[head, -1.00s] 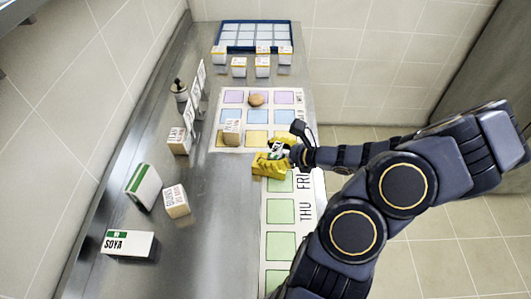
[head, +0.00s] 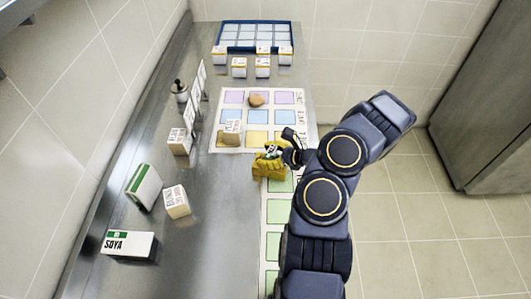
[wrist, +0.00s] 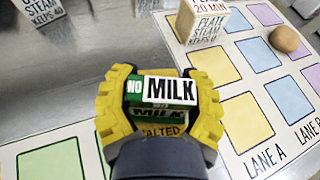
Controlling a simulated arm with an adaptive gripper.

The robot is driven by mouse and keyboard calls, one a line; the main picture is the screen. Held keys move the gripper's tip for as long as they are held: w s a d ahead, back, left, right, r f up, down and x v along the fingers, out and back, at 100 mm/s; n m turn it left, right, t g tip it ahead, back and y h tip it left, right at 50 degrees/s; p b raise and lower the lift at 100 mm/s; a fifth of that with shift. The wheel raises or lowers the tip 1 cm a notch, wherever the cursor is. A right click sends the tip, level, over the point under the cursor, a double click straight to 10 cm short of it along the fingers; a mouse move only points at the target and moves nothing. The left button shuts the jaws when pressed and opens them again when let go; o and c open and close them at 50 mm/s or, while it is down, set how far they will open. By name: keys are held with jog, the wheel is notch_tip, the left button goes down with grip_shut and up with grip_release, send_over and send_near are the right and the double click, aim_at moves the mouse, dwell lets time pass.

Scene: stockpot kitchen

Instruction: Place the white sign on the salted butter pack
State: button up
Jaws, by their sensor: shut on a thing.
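In the wrist view my gripper (wrist: 159,80) is shut on the white sign (wrist: 171,91), which reads "NO MILK" with a green left end. A green and yellow pack lettered "SALTED" (wrist: 163,131) shows just below the sign, between the fingers and partly hidden by the sign and my wrist. I cannot tell whether the sign touches the pack. In the head view the sign is a small white and green patch (head: 272,153).
The mat (head: 217,149) has coloured squares and carries a lettered block (head: 232,127) and a brown round item (head: 256,99). A green-and-white box (head: 143,187), a SOYA box (head: 129,244) and lettered blocks (head: 177,201) stand left. A blue tray (head: 219,43) is at the back.

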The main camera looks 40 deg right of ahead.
jog(key=shift+f, duration=0.2)
jog(key=o, duration=1.2)
